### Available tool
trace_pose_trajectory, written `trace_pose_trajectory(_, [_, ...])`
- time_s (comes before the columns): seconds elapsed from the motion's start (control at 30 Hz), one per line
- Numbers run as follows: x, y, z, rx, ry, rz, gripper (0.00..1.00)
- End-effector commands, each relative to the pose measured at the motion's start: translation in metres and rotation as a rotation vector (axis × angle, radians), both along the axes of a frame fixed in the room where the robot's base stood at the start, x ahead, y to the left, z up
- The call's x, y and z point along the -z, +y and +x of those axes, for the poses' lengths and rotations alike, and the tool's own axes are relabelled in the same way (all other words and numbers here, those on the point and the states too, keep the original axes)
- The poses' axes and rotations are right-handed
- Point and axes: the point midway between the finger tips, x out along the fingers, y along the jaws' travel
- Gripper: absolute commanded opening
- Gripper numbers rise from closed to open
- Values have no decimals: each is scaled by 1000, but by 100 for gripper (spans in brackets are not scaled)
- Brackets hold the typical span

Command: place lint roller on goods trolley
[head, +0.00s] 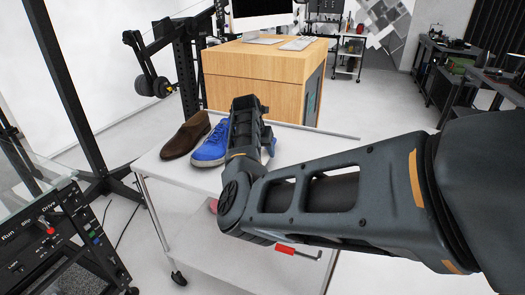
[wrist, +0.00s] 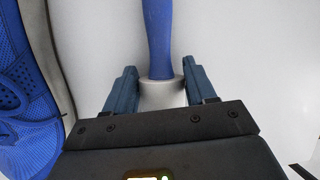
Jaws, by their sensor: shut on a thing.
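The lint roller shows in the wrist view with a blue handle (wrist: 158,38) and a pale roll (wrist: 163,95). My gripper (wrist: 161,78) is shut on it, one finger on each side of the roll. The goods trolley (head: 172,174) is a white two-shelf cart in the head view. My gripper is over its upper shelf, right of the shoes, and a bluish finger (head: 270,144) shows there. My arm hides the lint roller in the head view. I cannot tell whether the roller touches the shelf.
A brown shoe (head: 186,137) and a blue shoe (head: 211,146) stand on the upper shelf. A red-handled tool (head: 286,250) is low on the trolley. A wooden desk (head: 255,75) stands behind. A control panel (head: 55,240) is at the left.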

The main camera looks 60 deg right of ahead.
Motion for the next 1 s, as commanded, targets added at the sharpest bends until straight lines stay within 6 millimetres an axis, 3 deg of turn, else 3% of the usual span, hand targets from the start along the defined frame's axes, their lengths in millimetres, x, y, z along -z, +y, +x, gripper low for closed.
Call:
trace_pose_trajectory(0.17, [3, 0, 0, 0, 0, 1, 27])
trace_pose_trajectory(0.2, [2, 0, 0, 0, 0, 1, 58])
trace_pose_trajectory(0.43, [2, 0, 0, 0, 0, 1, 80])
trace_pose_trajectory(0.77, [-3, 1, 1, -1, -1, -1, 81])
trace_pose_trajectory(1.0, [-37, 16, 4, -2, -3, -3, 81])
